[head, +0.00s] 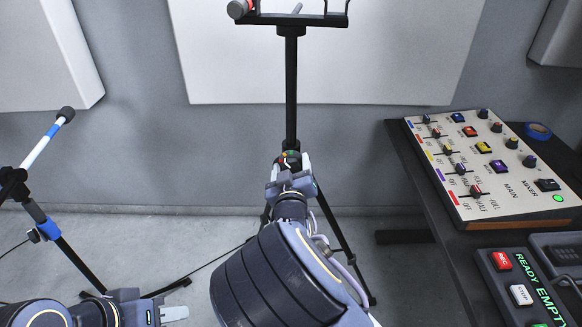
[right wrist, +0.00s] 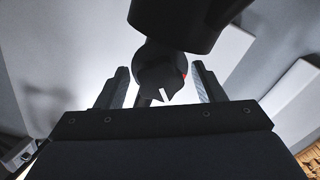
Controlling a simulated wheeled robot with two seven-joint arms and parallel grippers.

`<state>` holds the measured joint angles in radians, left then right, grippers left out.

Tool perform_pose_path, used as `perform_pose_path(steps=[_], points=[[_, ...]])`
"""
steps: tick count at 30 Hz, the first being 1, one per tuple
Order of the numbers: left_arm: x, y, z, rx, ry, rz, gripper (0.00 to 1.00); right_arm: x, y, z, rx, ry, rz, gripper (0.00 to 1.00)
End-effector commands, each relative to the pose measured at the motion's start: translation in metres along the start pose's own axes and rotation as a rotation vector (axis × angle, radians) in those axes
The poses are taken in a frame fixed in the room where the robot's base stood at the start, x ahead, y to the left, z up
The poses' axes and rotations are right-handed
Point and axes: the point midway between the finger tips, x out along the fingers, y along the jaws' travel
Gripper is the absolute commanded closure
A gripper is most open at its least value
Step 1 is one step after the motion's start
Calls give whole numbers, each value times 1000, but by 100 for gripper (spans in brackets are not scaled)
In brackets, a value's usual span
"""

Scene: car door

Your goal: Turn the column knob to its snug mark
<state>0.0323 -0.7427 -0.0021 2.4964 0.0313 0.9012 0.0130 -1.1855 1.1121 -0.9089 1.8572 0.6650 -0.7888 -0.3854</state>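The column knob (right wrist: 158,78) is dark, with a white pointer line on its lower face and a bit of red at its right edge, in the right wrist view. In the head view the knob (head: 289,155) is a small spot with green and red on the black stand column (head: 291,90). My right gripper (right wrist: 160,85) is open, one finger on each side of the knob, with gaps visible. It also shows in the head view (head: 291,168), just below the knob. The snug mark cannot be made out. My left gripper (head: 176,313) is low at the left, away from the column; its opening is unclear.
A mixer (head: 490,165) and a button panel (head: 520,290) lie on the dark desk (head: 400,150) at the right. A microphone stand (head: 70,260) stands at the left. The column carries a black holder (head: 290,19) on top and has tripod legs below.

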Motion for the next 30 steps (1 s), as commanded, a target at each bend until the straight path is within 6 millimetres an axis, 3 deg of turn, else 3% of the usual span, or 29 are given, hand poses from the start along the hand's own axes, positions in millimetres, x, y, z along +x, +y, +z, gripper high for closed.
perform_pose_path(steps=[8,21,30], points=[[0,0,0,0,0,0,64,-5,0,0,1,0,0,38],[1,-1,1,0,0,0,64,-71,-1,0,0,0,-2,38],[2,-1,1,0,0,0,64,-78,0,0,0,0,0,38]])
